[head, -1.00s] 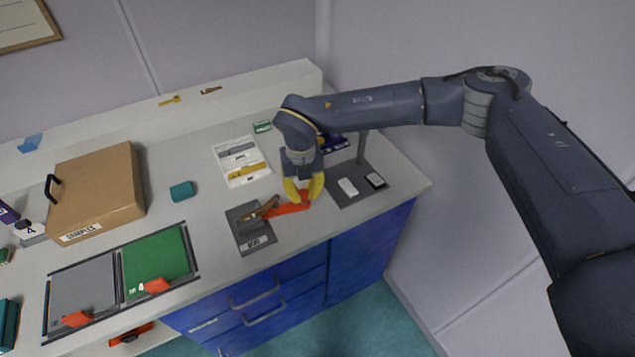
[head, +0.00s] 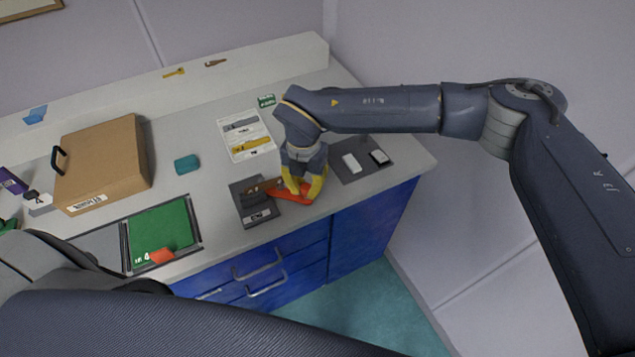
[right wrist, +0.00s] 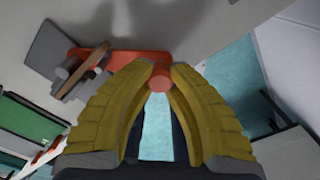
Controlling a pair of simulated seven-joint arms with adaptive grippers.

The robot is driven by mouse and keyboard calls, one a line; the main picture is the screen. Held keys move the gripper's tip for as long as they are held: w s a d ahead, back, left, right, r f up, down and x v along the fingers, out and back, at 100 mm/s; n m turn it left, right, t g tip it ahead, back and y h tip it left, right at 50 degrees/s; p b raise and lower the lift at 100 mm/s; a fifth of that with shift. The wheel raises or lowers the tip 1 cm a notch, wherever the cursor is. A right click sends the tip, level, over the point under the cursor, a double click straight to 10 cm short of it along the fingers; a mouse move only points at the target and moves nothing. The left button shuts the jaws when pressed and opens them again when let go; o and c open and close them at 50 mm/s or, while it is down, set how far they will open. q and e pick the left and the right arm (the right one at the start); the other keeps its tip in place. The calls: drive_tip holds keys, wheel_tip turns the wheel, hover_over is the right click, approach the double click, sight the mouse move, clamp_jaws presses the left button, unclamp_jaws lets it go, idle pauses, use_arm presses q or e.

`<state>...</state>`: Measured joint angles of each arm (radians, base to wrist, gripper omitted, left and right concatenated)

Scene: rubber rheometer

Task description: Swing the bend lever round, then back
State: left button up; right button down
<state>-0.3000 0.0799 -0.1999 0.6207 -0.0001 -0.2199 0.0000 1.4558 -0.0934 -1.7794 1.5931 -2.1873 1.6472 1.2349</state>
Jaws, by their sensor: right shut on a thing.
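The orange-red bend lever (head: 288,197) sticks out to the right from the dark bend plate (head: 242,191) near the bench's front edge. In the right wrist view the lever (right wrist: 125,58) ends in a round knob (right wrist: 160,77) between my yellow fingertips. My right gripper (head: 305,194) is shut on that lever end. A brown strip (right wrist: 88,68) lies across the plate beside grey round posts (right wrist: 66,73); my gripper and the lever partly cover this area in the head view. My left arm crosses the lower left of the head view, and its gripper is out of sight.
A dark base (head: 340,172) with two white-topped pieces stands close right of my gripper. A white picture card (head: 234,150) lies behind the plate. A teal block (head: 187,164), a cardboard box (head: 103,165) and a green mat (head: 158,228) are left. Blue drawers with handles (head: 262,265) are below.

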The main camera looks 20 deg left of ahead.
idle(0.4)
drive_tip(key=c, duration=1.1)
unclamp_jaws()
wheel_tip(320, 180, up, 12)
drive_tip(key=shift+s, duration=0.1)
